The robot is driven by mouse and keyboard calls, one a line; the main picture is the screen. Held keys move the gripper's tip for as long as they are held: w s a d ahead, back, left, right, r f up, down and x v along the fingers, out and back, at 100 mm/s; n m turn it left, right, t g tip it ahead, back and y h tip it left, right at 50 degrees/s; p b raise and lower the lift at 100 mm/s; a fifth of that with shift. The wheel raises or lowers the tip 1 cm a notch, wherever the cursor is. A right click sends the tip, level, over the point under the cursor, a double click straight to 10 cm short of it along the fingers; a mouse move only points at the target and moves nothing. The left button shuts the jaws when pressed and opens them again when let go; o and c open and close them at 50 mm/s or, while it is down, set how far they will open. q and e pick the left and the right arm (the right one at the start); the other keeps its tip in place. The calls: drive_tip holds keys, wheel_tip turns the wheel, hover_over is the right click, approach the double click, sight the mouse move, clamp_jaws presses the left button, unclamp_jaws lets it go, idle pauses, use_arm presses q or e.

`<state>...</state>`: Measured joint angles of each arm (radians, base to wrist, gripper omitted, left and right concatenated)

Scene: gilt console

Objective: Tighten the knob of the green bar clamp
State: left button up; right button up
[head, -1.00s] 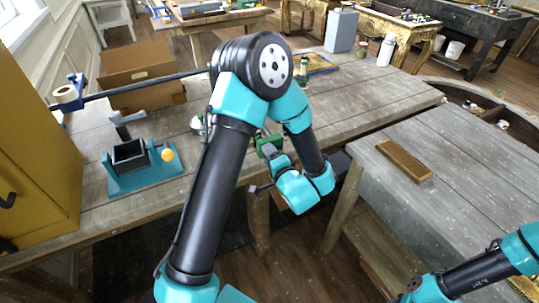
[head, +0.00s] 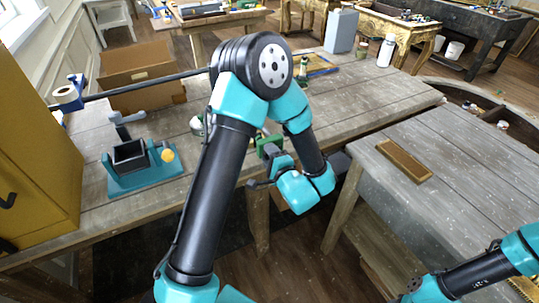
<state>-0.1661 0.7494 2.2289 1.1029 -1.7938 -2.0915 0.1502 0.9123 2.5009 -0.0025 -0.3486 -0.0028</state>
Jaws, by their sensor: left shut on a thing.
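The green bar clamp (head: 268,141) sits at the front edge of the long wooden workbench, in the middle of the head view. Only a small part of it shows; my left arm covers the rest. My left gripper (head: 268,153) is at the clamp, on its near side, just beyond the bench edge. It is shut on the clamp's knob, which is mostly hidden by the fingers. My right arm comes in at the lower right, and its gripper is out of the picture.
On the workbench (head: 350,108) stand a teal vise-like tool (head: 143,180) with a yellow ball, a cardboard box (head: 140,72) and a white bottle (head: 386,50). A yellow cabinet (head: 35,130) stands at left.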

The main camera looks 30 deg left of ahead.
use_arm(q)
drive_tip(key=o, duration=0.9)
drive_tip(key=shift+o, duration=0.2)
drive_tip(key=shift+d, duration=0.1)
drive_tip(key=v, duration=1.7)
drive_tip(key=shift+s, duration=0.15)
drive_tip(key=shift+d, duration=0.1)
